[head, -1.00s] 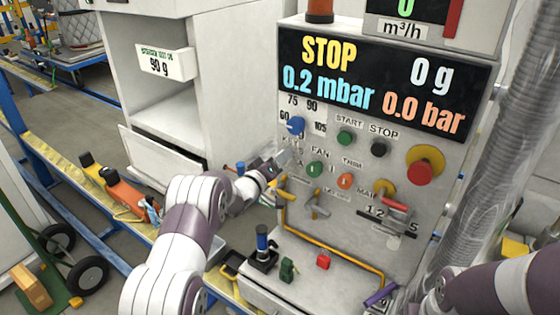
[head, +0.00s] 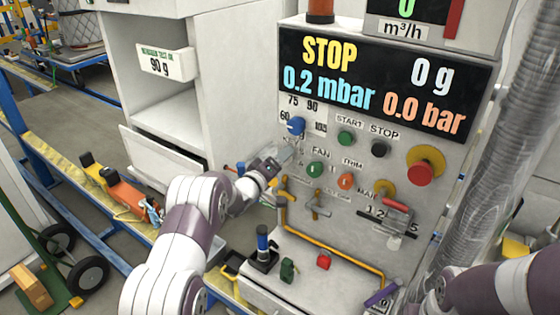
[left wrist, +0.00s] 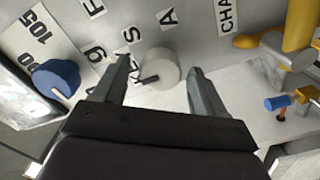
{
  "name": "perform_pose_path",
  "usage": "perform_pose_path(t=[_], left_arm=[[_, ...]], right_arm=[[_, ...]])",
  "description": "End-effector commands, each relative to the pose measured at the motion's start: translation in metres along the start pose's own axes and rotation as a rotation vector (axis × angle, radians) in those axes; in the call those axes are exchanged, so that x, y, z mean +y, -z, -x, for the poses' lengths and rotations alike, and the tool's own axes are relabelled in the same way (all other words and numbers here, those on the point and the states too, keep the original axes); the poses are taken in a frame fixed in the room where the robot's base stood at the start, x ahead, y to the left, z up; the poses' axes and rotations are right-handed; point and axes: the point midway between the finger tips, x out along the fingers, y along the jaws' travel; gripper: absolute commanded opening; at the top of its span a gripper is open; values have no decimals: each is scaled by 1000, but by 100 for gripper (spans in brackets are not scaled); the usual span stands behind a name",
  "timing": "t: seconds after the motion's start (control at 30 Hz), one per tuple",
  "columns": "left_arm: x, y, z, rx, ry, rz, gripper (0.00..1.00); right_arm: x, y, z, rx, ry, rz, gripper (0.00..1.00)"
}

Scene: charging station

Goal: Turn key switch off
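The key switch (left wrist: 160,69) is a round whitish knob with a small dark key piece on its left side, set in the grey panel beside printed letters. It shows in the left wrist view, between the two fingers of my left gripper (left wrist: 157,75). The fingers are apart, one on each side of the knob, with visible gaps, so the gripper is open. In the head view my left gripper (head: 284,156) is at the left edge of the control panel (head: 330,225), below the blue knob, and hides the key switch. My right forearm shows at lower right; its gripper is out of view.
A blue selector knob (head: 296,125) sits just above; it also shows in the left wrist view (left wrist: 56,78). Green (head: 314,169) and orange (head: 345,181) switches sit to the right, with a red emergency button (head: 419,172) beyond. Yellow pipes (head: 286,212) run below.

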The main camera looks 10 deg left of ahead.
Motion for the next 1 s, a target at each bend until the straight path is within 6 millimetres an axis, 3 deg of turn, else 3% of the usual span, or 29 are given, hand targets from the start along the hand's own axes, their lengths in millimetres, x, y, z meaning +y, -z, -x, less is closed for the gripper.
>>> perform_pose_path(t=[0.27, 0.37, 0.7, 0.83, 1.0], left_arm=[[-1, 0, 5, -1, 1, 0, 72], [-2, 0, 21, 0, 1, 0, 72], [-2, -1, 106, 2, 2, 1, 72], [-2, 0, 122, 0, 2, 0, 72], [0, 0, 128, 1, -1, -1, 72]], right_arm=[[0, 0, -2, 0, 0, 0, 82], [0, -1, -7, 0, 0, 0, 82], [0, -3, -25, 0, 0, 0, 82], [0, -3, -27, 0, 0, 0, 82], [0, -3, -27, 0, 0, 0, 82]])
